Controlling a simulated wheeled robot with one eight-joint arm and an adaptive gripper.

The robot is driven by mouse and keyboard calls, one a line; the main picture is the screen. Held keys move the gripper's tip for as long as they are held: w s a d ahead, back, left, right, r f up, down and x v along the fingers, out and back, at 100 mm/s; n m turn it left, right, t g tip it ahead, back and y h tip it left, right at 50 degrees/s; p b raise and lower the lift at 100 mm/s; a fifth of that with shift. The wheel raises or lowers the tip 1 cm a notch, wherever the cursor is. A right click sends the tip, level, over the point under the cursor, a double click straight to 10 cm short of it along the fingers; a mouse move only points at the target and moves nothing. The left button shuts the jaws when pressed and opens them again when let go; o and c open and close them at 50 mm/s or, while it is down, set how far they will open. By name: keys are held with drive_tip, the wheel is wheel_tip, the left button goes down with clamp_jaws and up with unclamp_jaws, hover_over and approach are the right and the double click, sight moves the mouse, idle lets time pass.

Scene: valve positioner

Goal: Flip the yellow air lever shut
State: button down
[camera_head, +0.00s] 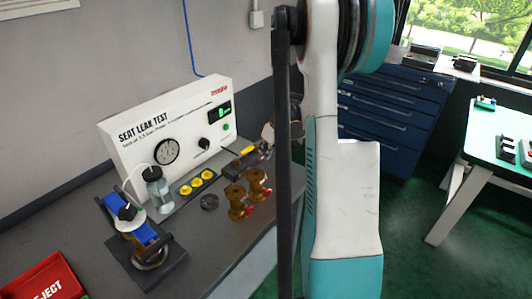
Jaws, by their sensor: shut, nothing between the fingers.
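A small yellow piece (246,150), which looks like the air lever, shows at the right end of the white SEAT LEAK TEST panel (130,150). Its exact angle is too small to tell. My gripper (257,153) is beside it, just to its right, with dark fingers that look shut and empty. I cannot tell whether the fingers touch the lever. My arm hides part of the gripper and the bench behind it. The panel carries a round gauge (165,152), a black knob (204,143) and a lit green display (219,111).
Brass valves (237,203) with red parts stand on the grey bench (200,245). A tray holds yellow discs (196,181); a black disc (209,202) lies nearby. A blue clamp fixture (148,242) and clear bottle (158,188) stand left. A red REJECT bin (42,286) is front left.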

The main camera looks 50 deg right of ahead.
drive_tip(key=p+v, duration=0.2)
drive_tip(key=v, duration=0.5)
drive_tip(key=shift+d+r, duration=0.15)
drive_tip(key=shift+r, duration=0.2)
drive_tip(key=shift+s, duration=0.15)
